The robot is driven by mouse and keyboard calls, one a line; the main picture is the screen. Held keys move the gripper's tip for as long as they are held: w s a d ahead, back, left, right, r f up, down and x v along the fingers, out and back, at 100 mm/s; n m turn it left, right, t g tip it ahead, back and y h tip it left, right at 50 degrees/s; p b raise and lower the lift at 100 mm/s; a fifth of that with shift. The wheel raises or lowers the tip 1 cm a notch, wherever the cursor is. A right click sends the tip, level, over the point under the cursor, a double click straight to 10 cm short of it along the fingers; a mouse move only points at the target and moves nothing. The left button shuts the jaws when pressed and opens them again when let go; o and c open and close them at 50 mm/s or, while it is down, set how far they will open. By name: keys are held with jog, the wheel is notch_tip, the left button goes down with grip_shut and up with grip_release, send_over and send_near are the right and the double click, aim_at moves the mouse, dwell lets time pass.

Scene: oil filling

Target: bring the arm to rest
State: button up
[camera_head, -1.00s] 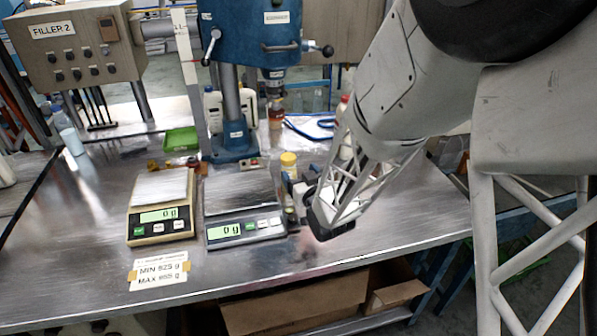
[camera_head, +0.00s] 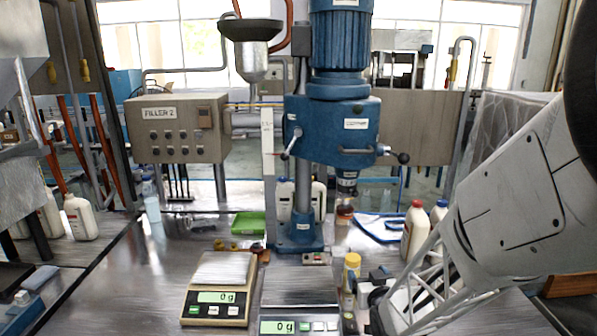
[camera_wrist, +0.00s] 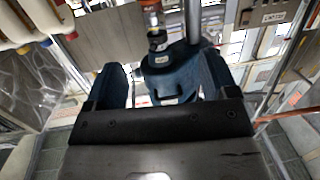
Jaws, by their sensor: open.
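My arm reaches in from the right in the head view, and its lattice forearm runs down to the bottom edge. The end of the arm is low beside the scales, and the fingers cannot be made out there. In the wrist view my gripper (camera_wrist: 160,72) has its two dark blue fingers wide apart, with nothing held between them. The blue drill-like machine (camera_head: 338,128) shows beyond the fingers in the wrist view, which looks tilted.
A beige scale (camera_head: 217,296) and a grey scale (camera_head: 299,290) both read 0 g. A yellow-capped bottle (camera_head: 352,268) stands beside my arm. White bottles (camera_head: 416,228) stand behind it. A green tray (camera_head: 249,224) and the FILLER 2 box (camera_head: 178,127) are farther left.

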jog(key=s+r+g, duration=0.4)
jog(key=s, duration=0.6)
jog(key=s+r+m+g+h, duration=0.1)
jog(key=s+r+g, duration=0.4)
jog(key=s, duration=0.6)
jog(key=s+r+g+h, duration=0.1)
jog(key=s+r+g, duration=0.3)
jog(key=s, duration=0.6)
jog(key=shift+s+r+m+g, duration=0.3)
jog(key=shift+r+m, duration=0.1)
jog(key=shift+r, duration=0.15)
